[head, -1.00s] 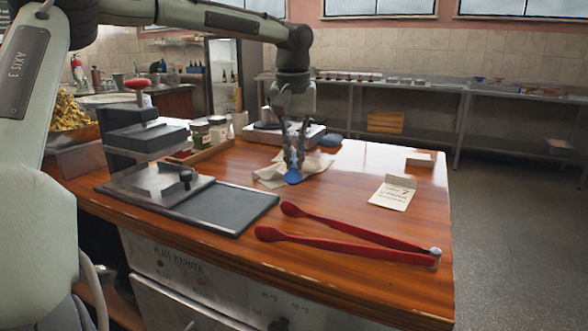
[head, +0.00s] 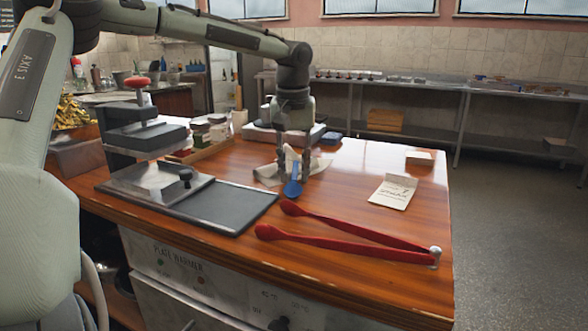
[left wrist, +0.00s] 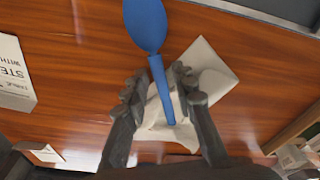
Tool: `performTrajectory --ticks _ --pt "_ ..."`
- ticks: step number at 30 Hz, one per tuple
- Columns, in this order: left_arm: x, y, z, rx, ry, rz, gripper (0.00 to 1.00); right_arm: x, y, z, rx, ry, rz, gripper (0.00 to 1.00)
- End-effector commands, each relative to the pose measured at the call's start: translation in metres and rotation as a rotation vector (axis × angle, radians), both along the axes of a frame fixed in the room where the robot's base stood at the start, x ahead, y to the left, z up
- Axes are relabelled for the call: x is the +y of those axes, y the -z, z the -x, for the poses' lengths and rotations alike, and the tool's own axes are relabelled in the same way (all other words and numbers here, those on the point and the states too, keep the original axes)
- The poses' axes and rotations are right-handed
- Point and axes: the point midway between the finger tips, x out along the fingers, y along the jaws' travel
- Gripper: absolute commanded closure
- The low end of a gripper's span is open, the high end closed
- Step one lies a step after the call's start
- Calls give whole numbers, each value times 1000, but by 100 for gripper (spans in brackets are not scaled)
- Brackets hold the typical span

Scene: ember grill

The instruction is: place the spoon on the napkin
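The blue spoon (head: 293,188) shows with its bowl toward the front in the head view. In the left wrist view the spoon (left wrist: 160,85) has its handle over the pale crumpled napkin (left wrist: 212,80) and its bowl beyond the napkin's edge, over bare wood. The napkin (head: 267,174) is partly hidden behind my gripper in the head view. My left gripper (head: 293,172) points down over the napkin. Its fingers are apart on both sides of the handle, with a gap visible in the left wrist view (left wrist: 155,88). My right gripper is not in view.
Red tongs (head: 345,249) lie at the front of the wooden counter. A folded card (head: 393,192) stands at the right. A dark flat plate (head: 228,208) and a press (head: 145,135) are at the left.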

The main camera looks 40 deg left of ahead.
Motion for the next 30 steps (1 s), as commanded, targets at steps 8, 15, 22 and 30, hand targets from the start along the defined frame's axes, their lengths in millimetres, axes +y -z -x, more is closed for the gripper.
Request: performTrajectory --ticks 8,15,22,30 --pt "-2 -30 1 -4 -2 1 74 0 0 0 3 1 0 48" --pt "-6 -83 7 -4 0 0 74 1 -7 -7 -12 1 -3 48" --pt "-8 -115 10 -1 0 0 74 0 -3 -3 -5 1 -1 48" --pt "-9 -123 12 1 0 1 74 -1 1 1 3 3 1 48"
